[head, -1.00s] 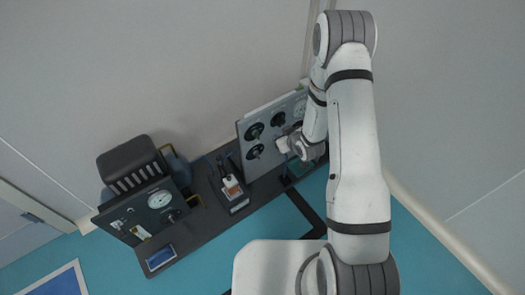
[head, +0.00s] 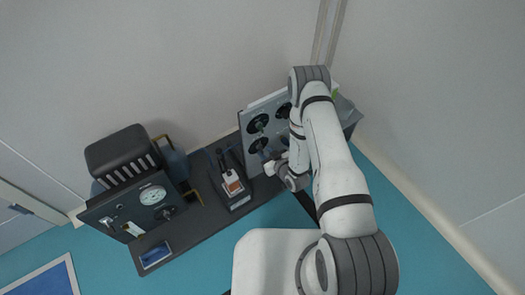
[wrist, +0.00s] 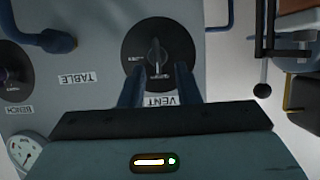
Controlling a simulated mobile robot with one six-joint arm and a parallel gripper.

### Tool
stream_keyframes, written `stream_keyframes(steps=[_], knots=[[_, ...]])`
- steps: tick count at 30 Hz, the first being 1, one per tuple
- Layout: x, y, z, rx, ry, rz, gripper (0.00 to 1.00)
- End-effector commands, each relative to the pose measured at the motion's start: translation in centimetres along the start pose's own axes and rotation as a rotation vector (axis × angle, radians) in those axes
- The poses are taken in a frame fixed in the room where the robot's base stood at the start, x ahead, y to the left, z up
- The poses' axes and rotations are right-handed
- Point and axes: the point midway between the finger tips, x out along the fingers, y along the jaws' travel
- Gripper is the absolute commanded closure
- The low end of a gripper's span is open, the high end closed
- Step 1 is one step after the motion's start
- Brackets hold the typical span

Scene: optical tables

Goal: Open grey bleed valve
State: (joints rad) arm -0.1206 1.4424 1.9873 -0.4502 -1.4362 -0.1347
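The upright valve panel (head: 270,135) carries several round black dials. In the wrist view it appears upside down, and a black dial with a grey lever handle (wrist: 156,57) sits above a label reading VENT (wrist: 160,101). No label says bleed. My gripper (wrist: 157,75) is open, with one blue-grey finger on each side below the handle, over the lower part of the dial. I cannot tell whether the fingers touch the panel.
In the wrist view, a dark knob (wrist: 12,70) by a BENCH label, a TABLE label (wrist: 77,78) and a gauge (wrist: 24,152) are at left. A blue pipe (wrist: 215,25) and a black rod fixture (wrist: 263,60) are at right. A gauge box (head: 135,210) stands on the dark bench.

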Motion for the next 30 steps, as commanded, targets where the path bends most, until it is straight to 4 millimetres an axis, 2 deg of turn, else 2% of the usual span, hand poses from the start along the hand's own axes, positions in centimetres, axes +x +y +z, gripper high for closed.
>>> stream_keyframes(steps=[3,6,15,26,30], knots=[[1.5,0.1,0.1,0.000,0.002,0.002,0.71],[2.1,0.2,0.1,0.002,0.000,0.004,0.71],[2.3,0.3,0.0,0.003,0.000,0.007,0.71],[2.3,0.4,0.0,0.003,-0.001,0.007,1.00],[2.3,0.3,0.0,0.003,-0.001,0.006,1.00]])
